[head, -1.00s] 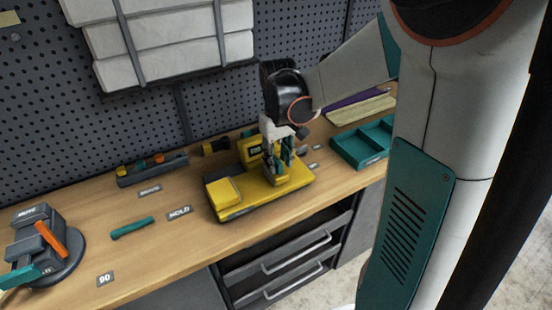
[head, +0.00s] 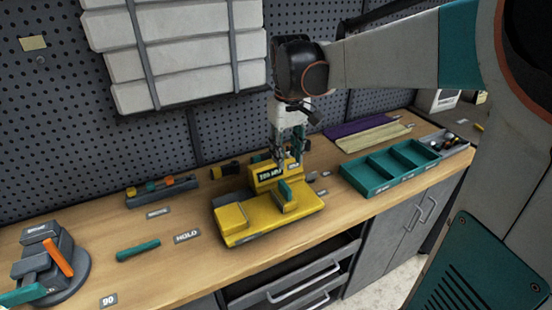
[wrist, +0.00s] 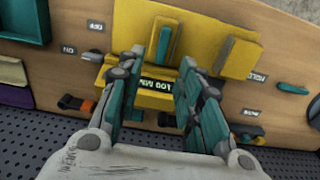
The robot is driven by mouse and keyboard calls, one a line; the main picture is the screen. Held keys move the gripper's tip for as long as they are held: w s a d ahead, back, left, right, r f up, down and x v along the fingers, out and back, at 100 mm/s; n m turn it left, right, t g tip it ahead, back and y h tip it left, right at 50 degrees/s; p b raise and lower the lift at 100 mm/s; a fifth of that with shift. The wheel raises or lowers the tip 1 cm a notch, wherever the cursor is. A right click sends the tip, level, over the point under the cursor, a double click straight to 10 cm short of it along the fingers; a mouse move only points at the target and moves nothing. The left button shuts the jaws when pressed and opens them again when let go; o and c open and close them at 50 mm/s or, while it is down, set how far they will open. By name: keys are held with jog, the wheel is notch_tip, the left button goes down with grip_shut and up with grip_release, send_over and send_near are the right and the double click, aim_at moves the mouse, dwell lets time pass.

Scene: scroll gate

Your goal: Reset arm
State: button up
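My gripper (head: 290,158) hangs fingers-down above the back of the yellow machine (head: 236,218) on the bench. In the wrist view my gripper (wrist: 153,100) has its two teal fingers spread apart, with nothing between them. The machine also shows in the wrist view (wrist: 205,45), with its "100 MM" label (wrist: 156,86) beyond the gap between the fingers. A teal upright lever or plate (head: 284,191) stands on the machine's right block, apart from the fingers.
A teal compartment tray (head: 385,183) sits to the right. A grey vise-like device (head: 45,262) with an orange handle is at far left. A teal bar (head: 138,251) lies on the bench. A pegboard wall (head: 50,120) with a white padded panel (head: 175,50) rises behind.

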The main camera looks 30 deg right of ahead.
jog(key=shift+r, duration=0.4)
